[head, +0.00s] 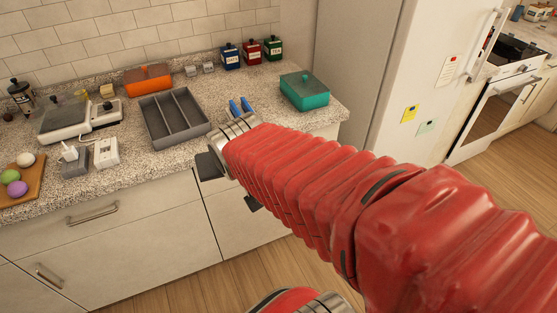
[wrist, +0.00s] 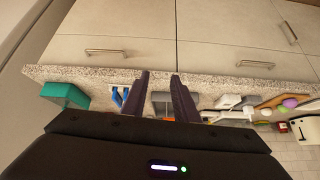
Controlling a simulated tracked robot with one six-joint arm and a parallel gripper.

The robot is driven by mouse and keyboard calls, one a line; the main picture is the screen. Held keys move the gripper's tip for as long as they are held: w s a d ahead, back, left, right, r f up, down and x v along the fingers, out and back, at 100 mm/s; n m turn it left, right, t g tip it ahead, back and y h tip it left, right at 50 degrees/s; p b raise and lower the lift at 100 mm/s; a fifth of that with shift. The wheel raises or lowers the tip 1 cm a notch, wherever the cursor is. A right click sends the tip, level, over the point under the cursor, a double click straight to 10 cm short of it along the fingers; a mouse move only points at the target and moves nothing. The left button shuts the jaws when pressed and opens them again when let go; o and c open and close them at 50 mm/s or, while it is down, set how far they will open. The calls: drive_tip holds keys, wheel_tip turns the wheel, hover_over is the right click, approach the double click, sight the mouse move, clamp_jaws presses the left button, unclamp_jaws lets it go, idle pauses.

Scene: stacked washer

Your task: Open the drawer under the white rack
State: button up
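No white rack is clear to me; a dark grey divided tray (head: 172,120) stands on the counter. Below the counter, a wide drawer front (head: 140,218) carries a bar handle (head: 92,215), which also shows in the upside-down wrist view (wrist: 255,64). A second front (head: 235,228), right of it, looks closed; its handle (wrist: 105,51) shows in the wrist view but is hidden by my arm in the head view. My gripper (wrist: 161,74) is open and empty, its fingers pointing at the cabinet fronts, apart from both handles.
A third handle (head: 48,277) is at the lower left. A tall fridge (head: 400,75) stands right. The wooden floor ahead is clear.

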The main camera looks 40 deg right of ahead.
drive_tip(key=w+d+f+m+t+h, duration=0.1)
drive_tip(key=w+d+f+m, duration=0.25)
drive_tip(key=d+f, duration=0.4)
drive_tip(key=w+d+f+m+t+h, duration=0.1)
drive_tip(key=w+d+f+m+t, duration=0.2)
drive_tip(key=d, duration=0.7)
drive_tip(key=s+d+f+m+t, duration=0.2)
drive_tip(key=s+d+f+m, duration=0.1)
drive_tip(key=f+m, duration=0.2)
drive_tip(key=s+d+f+m+t, duration=0.1)
drive_tip(key=s+d+f+m, duration=0.2)
drive_tip(key=f+m, duration=0.2)
wheel_tip(320, 180, down, 2)
drive_tip(key=shift+d+f+m+t, duration=0.2)
drive_tip(key=shift+f+m+t, duration=0.05)
drive_tip(key=shift+m+t, duration=0.15)
drive_tip(key=shift+w, duration=0.1)
drive_tip(key=x, duration=1.3)
drive_tip(key=shift+w+d, duration=0.25)
drive_tip(key=shift+w, duration=0.1)
drive_tip(key=shift+c, duration=0.4)
